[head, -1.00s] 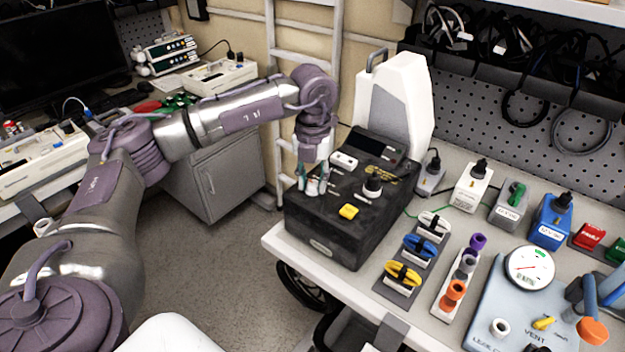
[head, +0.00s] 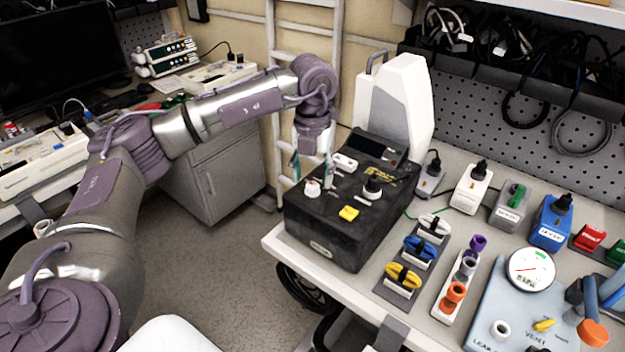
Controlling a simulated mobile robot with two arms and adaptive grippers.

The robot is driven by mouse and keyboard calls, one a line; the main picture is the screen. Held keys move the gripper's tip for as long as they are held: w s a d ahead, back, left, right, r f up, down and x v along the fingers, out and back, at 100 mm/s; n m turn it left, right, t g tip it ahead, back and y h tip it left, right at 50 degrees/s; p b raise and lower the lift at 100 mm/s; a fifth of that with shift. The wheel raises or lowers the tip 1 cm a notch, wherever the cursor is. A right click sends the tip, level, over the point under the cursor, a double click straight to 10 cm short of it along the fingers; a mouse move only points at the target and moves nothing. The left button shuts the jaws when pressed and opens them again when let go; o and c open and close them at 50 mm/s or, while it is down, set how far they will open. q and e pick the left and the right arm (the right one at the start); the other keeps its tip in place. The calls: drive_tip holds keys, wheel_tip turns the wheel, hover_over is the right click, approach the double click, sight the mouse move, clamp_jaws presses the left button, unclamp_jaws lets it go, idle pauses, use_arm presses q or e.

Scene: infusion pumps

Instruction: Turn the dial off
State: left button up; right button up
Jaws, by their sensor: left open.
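A black pump box (head: 325,248) stands at the left end of the white table. A small white dial (head: 312,188) is on the left of its top, and a black knob (head: 373,186) is further right. I cannot tell which of them the task's dial is, nor read any off mark. My left gripper (head: 311,170) points down, open and empty, a little above and behind the white dial. Its fingers look apart from the dial. My right gripper is not in view.
A yellow button (head: 348,214) and a white switch (head: 344,161) are also on the box. A white casing (head: 405,100) stands behind it. Coloured clips, plugs and a gauge board (head: 490,300) fill the table to the right. Open floor lies left of the table.

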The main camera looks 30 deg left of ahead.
sight(313, 185)
use_arm(q)
wheel_tip(313, 185, up, 10)
idle(0.3)
idle(0.5)
